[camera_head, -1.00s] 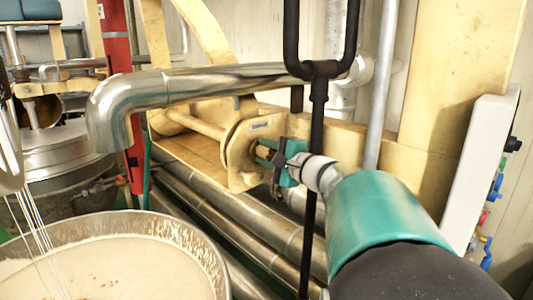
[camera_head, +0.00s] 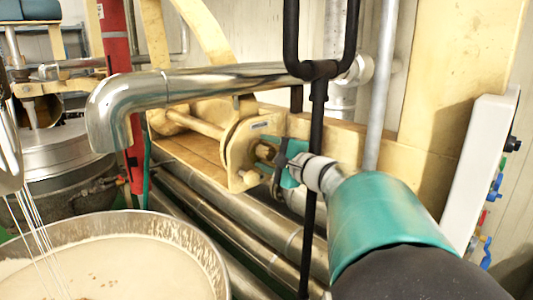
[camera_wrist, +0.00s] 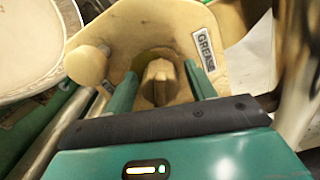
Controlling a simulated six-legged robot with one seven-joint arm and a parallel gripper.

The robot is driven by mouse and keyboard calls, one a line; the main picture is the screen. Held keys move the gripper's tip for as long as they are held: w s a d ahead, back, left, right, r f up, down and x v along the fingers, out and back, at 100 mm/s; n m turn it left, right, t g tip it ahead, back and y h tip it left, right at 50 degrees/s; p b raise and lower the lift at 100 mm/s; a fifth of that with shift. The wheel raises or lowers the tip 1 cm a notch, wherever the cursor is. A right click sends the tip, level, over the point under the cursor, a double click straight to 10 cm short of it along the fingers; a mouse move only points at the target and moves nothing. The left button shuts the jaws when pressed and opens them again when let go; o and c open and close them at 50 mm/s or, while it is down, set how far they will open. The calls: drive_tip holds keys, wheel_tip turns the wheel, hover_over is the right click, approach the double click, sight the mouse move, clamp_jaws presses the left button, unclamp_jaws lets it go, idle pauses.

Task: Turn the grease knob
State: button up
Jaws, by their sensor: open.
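The grease knob (camera_wrist: 159,78) is a tan, ridged knob set in a round recess of a cream-yellow plate, beside a label reading GREASE (camera_wrist: 204,49) in the wrist view. My gripper (camera_wrist: 160,92) is open, with one green finger on each side of the knob. I cannot tell whether the fingers touch it. The knob is mostly hidden there by the gripper.
A black upright bar (camera_head: 317,150) stands close to my wrist. A shiny bent pipe (camera_head: 200,85) passes above the plate. A kettle of pale mix (camera_head: 120,265) is at lower left, and metal pipes (camera_head: 230,225) run below. A panel with coloured switches (camera_head: 485,170) is at right.

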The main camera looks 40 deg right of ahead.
drive_tip(key=s, duration=1.3)
drive_tip(key=shift+s+d, duration=0.2)
drive_tip(key=shift+s, duration=0.05)
